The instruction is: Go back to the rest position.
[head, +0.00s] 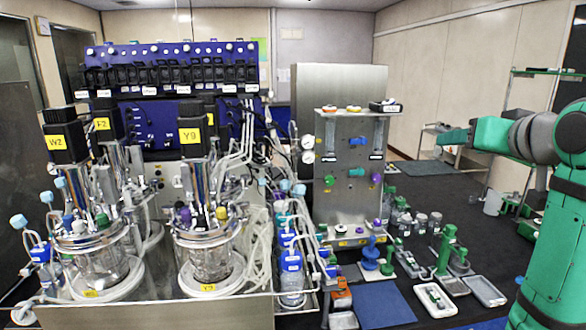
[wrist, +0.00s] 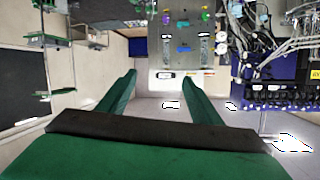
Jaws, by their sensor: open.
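My gripper (wrist: 160,76) is open in the wrist view, with its two green fingers apart and nothing between them. In the head view my gripper (head: 445,137) is at the upper right, held in the air at the end of my green and grey arm, with its fingers toward the left. It is apart from the steel control unit (head: 348,165) and well above the bench. The wrist view looks upside down and shows the same steel unit (wrist: 180,55) beyond the fingers.
Two glass bioreactors, labelled W2 (head: 100,255) and Y9 (head: 210,255), stand at the left. Several bottles, trays (head: 435,300) and a blue mat (head: 390,304) lie on the dark bench at the lower right. A green-shelved rack (head: 545,73) stands at the far right.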

